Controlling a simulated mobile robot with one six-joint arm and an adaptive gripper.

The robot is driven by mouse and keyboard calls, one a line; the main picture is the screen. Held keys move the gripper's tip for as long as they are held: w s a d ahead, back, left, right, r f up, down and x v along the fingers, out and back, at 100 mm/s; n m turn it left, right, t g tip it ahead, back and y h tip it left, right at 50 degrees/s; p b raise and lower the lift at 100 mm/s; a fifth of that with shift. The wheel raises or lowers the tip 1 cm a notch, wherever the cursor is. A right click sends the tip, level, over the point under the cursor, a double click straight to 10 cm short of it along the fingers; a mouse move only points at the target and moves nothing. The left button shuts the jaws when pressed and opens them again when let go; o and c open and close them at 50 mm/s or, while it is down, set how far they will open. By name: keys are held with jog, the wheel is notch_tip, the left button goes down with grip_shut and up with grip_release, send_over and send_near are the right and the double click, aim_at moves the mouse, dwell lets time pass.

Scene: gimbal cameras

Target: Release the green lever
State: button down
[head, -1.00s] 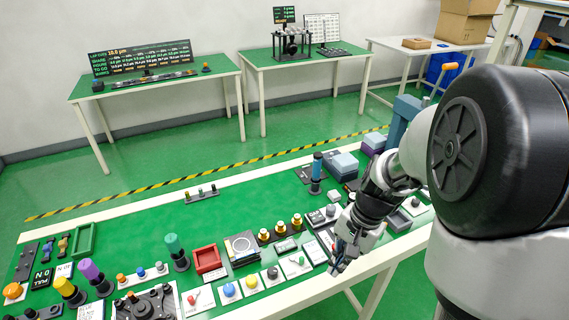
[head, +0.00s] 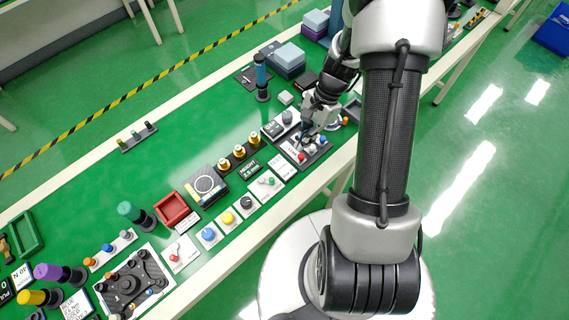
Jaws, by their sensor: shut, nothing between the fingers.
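My gripper (head: 305,138) points down over a dark panel (head: 297,163) near the front edge of the green bench. It is shut, with nothing visible in it. The panel carries a white label and small red (head: 301,156) and pale tops. My gripper covers part of this panel, so I cannot tell whether a green lever stands there or whether I touch anything. A small green-topped control (head: 271,181) shows on a white plate to the lower left, apart from my gripper. I cannot tell whether it is a lever.
Gold-topped posts (head: 239,151) stand to the left of my gripper. A tall blue-topped post (head: 261,75) and stacked grey-blue boxes (head: 288,58) stand behind. A red tray (head: 176,211) and several coloured knobs lie further left. The bench's back strip is mostly clear.

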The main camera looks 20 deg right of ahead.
aim_at(290, 171)
jog(key=b+x, duration=0.4)
jog(key=x, duration=0.6)
jog(key=shift+f, duration=0.15)
jog(key=shift+s+a+b, duration=0.25)
jog(key=shift+a, duration=0.75)
jog(key=shift+s+a+b, duration=0.2)
jog(key=shift+a, duration=0.75)
